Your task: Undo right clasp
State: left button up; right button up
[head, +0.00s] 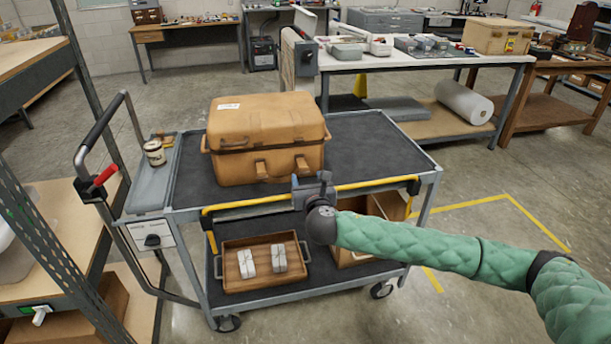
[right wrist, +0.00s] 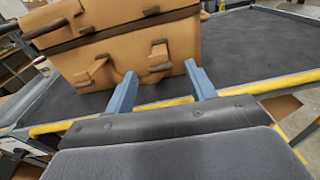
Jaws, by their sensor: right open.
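A tan case (head: 266,118) with a white label stands closed on the cart's top shelf. Two tan clasps are on its front: the left clasp (head: 261,170) and the right clasp (head: 302,163). In the right wrist view the right clasp (right wrist: 158,60) appears beyond and between my blue finger tips, and the left clasp (right wrist: 98,70) lies left of them. My right gripper (head: 312,184) is in front of the case's lower right front, near the yellow rail. In the right wrist view its fingers (right wrist: 156,82) are open and empty, apart from the clasp. My left gripper is out of view.
A yellow rail (head: 355,186) runs along the front of the cart top (head: 365,150). The top is clear right of the case. A can (head: 154,153) stands on the left side shelf. A brown tray (head: 232,282) with two pale blocks sits below.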

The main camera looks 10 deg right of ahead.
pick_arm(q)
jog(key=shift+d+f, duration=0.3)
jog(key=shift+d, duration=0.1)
pick_arm(e)
jog(key=s, duration=0.3)
jog(key=shift+s+r, duration=0.1)
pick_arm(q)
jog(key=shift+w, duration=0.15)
